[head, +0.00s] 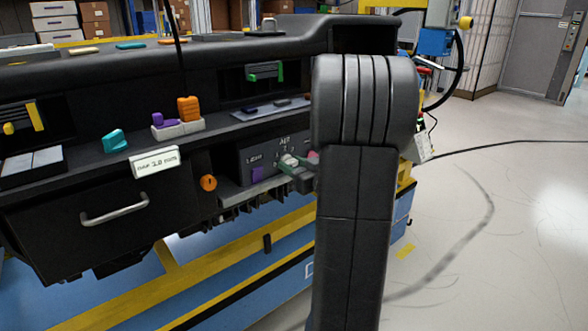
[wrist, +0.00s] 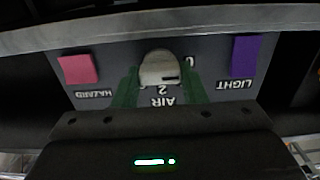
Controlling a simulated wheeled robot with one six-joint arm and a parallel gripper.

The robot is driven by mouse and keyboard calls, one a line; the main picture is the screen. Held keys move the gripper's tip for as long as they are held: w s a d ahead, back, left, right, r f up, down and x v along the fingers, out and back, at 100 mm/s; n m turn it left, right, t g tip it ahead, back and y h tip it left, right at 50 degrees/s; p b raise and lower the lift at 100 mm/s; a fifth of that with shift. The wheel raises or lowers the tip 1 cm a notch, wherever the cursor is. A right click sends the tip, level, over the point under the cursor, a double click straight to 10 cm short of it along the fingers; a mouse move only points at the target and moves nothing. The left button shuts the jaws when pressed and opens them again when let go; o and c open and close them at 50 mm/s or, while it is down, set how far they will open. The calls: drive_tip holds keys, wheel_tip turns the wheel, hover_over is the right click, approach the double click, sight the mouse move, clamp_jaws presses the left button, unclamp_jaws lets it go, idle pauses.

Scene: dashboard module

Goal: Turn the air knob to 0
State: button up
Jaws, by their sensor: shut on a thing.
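The air knob (wrist: 159,68) is pale and rounded, on a dark panel (wrist: 110,62) above the label AIR, which reads upside down in the wrist view. A 2 shows at the knob's label side and a partly hidden 0 at its right. My gripper (wrist: 160,76) has a green finger on each side of the knob and is shut on it. In the head view the knob (head: 288,160) is small, with my gripper (head: 298,170) at it. The knob's pointer direction is not clear.
A pink HAZARD button (wrist: 78,69) and a purple LIGHT button (wrist: 244,56) flank the knob. A grey ledge (wrist: 160,21) runs along the panel. In the head view, an orange round knob (head: 208,183) and a drawer handle (head: 114,209) are to the left.

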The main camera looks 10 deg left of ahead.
idle(0.4)
drive_tip(key=o, duration=0.7)
drive_tip(key=p+v, duration=0.2)
drive_tip(key=v, duration=1.2)
drive_tip(key=shift+a, duration=0.15)
drive_tip(key=b+x, duration=0.2)
drive_tip(key=x, duration=1.1)
drive_tip(key=shift+w+a, duration=0.25)
drive_tip(key=shift+w, duration=0.05)
drive_tip(key=shift+d, duration=0.1)
